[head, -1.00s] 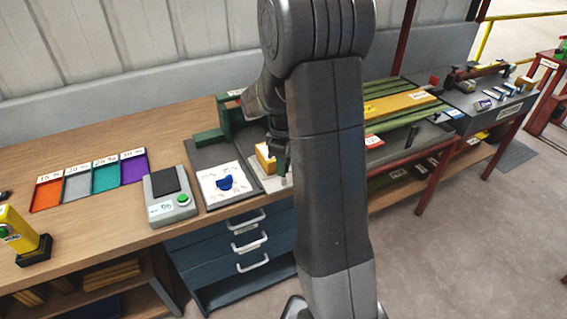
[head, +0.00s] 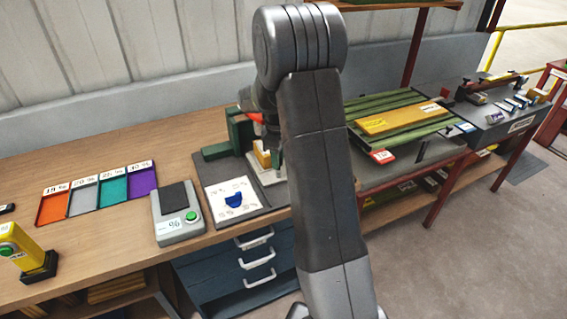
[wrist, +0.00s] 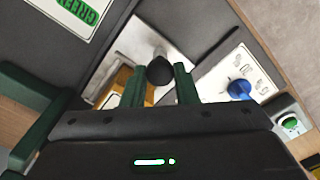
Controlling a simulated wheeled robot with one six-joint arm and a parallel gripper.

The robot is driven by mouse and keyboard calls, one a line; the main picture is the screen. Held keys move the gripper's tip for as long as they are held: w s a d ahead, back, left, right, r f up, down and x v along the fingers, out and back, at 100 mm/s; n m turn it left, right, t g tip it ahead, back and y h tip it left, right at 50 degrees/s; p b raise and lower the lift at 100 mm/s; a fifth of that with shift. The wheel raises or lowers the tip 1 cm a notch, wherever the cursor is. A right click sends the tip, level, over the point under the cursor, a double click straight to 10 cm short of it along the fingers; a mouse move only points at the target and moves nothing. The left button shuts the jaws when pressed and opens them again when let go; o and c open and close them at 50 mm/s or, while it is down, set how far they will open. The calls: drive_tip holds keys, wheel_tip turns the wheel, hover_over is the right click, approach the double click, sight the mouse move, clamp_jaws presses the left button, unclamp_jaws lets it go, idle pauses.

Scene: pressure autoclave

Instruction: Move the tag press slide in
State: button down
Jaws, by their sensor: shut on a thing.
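The tag press slide shows in the wrist view as a pale metal plate (wrist: 178,28) with a dark round knob (wrist: 159,70) and a yellow block (wrist: 122,80) on it. My gripper (wrist: 160,74) has its two green fingers shut on the knob. In the head view the slide (head: 270,178) lies on a dark mat, just in front of the green press frame (head: 240,130), with the yellow block (head: 262,154) close to the frame. My arm hides the gripper's fingertips and the slide's right part there.
A white card with a blue piece (head: 235,199) lies left of the slide. A grey device with a green button (head: 180,212) and several coloured trays (head: 98,190) stand further left. A green rack with a yellow board (head: 400,118) is on the right.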

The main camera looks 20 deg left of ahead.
drive_tip(key=shift+w+a+r, duration=0.15)
drive_tip(key=shift+w+a, duration=0.15)
drive_tip(key=c, duration=1.1)
unclamp_jaws()
drive_tip(key=shift+w+a, duration=0.1)
drive_tip(key=shift+a, duration=0.05)
drive_tip(key=shift+c, duration=0.2)
wheel_tip(320, 180, up, 14)
drive_tip(key=b, duration=0.1)
drive_tip(key=shift+f, duration=0.2)
